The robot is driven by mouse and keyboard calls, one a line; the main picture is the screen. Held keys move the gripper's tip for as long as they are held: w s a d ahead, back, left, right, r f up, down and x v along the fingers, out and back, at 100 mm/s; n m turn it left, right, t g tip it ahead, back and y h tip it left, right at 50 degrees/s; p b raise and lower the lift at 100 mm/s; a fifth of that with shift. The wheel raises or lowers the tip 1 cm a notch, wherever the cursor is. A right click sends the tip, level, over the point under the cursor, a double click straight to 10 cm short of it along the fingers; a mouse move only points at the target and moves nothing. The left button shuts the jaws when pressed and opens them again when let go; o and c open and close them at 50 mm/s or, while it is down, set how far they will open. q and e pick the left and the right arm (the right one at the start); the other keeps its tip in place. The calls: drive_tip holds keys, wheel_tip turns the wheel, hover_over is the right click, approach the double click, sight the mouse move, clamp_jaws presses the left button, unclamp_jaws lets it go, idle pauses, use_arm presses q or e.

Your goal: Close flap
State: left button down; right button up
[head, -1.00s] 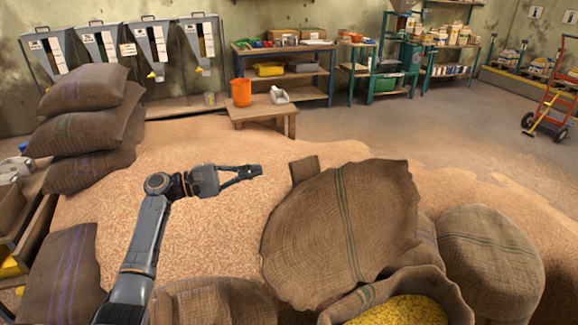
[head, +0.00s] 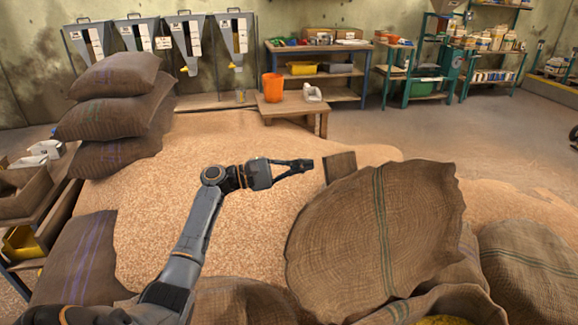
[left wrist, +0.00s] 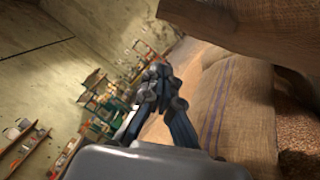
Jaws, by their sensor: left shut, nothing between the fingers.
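A large burlap flap (head: 345,240) with a green stripe stands raised and tilted in the head view, above an open sack holding yellow stuff (head: 445,320). A small brown tab (head: 340,167) shows at its upper left edge. My left gripper (head: 310,164) is shut and empty, just left of this tab with a small gap in the picture. I cannot tell the gap in depth. In the left wrist view my shut fingertips (left wrist: 160,74) point away from the camera, and a brown sheet-like piece (left wrist: 250,28) hangs at the upper right. My right gripper is not in view.
Stacked sacks (head: 115,105) stand at the left. Another full sack (head: 530,270) stands at the right. A grain heap (head: 190,165) covers the floor. A low wooden table (head: 290,107) with an orange bucket (head: 273,87) and shelves (head: 320,75) stand behind.

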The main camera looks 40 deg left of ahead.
sight(325, 164)
use_arm(q)
drive_tip(key=d, duration=0.1)
drive_tip(key=d+r+p, duration=0.1)
drive_tip(key=d, duration=0.1)
drive_tip(key=w+d+r+p, duration=0.1)
drive_tip(key=d, duration=0.1)
drive_tip(key=shift+d, duration=0.3)
drive_tip(key=shift+d+r, duration=0.1)
